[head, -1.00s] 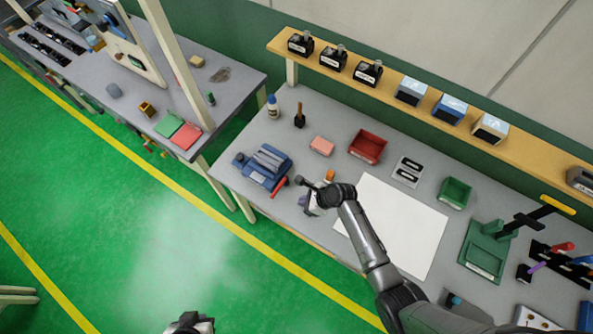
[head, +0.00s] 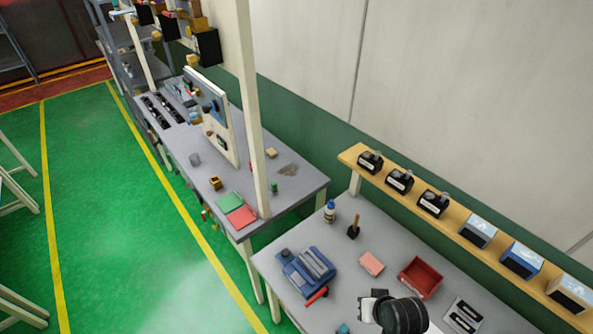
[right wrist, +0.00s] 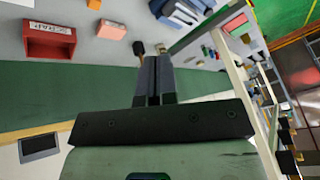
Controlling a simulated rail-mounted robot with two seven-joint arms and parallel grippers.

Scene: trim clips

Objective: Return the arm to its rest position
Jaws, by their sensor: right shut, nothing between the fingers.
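My right gripper (right wrist: 152,62) shows in the right wrist view with its two dark fingers together, shut and empty. Bench items lie beyond its fingertips. In the head view, only the dark wrist of my right arm and a pale part beside it show at the bottom edge, over the near workbench (head: 385,232). The fingertips cannot be made out there. My left gripper is in neither view.
A blue fixture with a red handle (head: 307,270), a pink block (head: 371,263) and a red bin (head: 420,277) stand on the bench. A shelf (head: 463,246) with black and blue boxes runs behind. A pale post (head: 250,110) rises at the far bench.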

